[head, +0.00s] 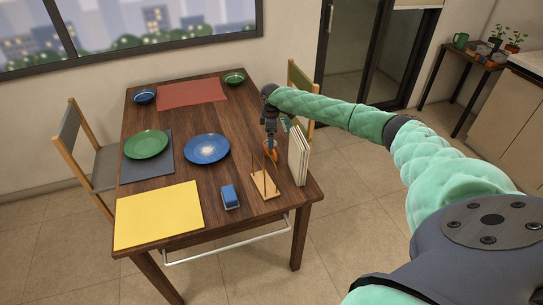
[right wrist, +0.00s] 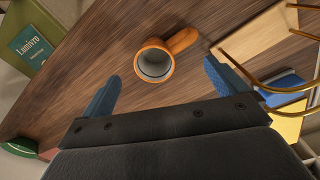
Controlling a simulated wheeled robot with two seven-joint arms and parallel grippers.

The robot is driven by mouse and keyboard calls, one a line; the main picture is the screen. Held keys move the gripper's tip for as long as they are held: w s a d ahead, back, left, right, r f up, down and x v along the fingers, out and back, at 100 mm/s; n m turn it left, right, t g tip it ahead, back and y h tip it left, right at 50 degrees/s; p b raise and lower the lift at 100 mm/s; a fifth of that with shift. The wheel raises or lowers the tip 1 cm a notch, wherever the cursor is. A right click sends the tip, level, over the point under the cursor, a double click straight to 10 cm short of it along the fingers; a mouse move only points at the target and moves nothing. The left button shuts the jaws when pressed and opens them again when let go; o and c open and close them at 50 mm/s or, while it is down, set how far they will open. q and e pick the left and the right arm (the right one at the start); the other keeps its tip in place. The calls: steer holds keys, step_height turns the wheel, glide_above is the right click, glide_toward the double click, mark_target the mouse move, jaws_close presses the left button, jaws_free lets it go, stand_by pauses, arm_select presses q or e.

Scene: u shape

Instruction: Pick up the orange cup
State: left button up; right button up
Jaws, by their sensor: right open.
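The orange cup (head: 271,151) stands on the wooden table near its right edge, partly hidden by my right gripper in the head view. In the right wrist view the cup (right wrist: 143,66) shows its grey inside and its orange handle (right wrist: 181,40), which points up and right. My right gripper (head: 276,127) is open above the cup. Its two blue fingers (right wrist: 103,98) and (right wrist: 228,76) are apart, with the cup ahead of the gap between them and nothing held. My left gripper is not in view.
A wooden rack with thin uprights (head: 265,194) and standing pale books (head: 298,155) are close to the cup. A blue plate (head: 207,149), a blue block (head: 230,197) and a yellow mat (head: 158,214) lie to the left. Bare wood shows between them.

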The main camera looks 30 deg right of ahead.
mark_target(272, 152)
steer(key=shift+f+p, duration=0.6)
steer(key=shift+f, duration=0.75)
steer(key=shift+f+p, duration=0.9)
steer(key=shift+f, duration=1.65)
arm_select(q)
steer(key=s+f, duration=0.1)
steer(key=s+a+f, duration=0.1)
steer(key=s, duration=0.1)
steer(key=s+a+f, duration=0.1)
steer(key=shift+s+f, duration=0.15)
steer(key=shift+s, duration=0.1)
arm_select(e)
steer(key=shift+c, duration=0.5)
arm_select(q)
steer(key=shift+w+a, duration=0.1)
arm_select(e)
steer(key=c, duration=1.4)
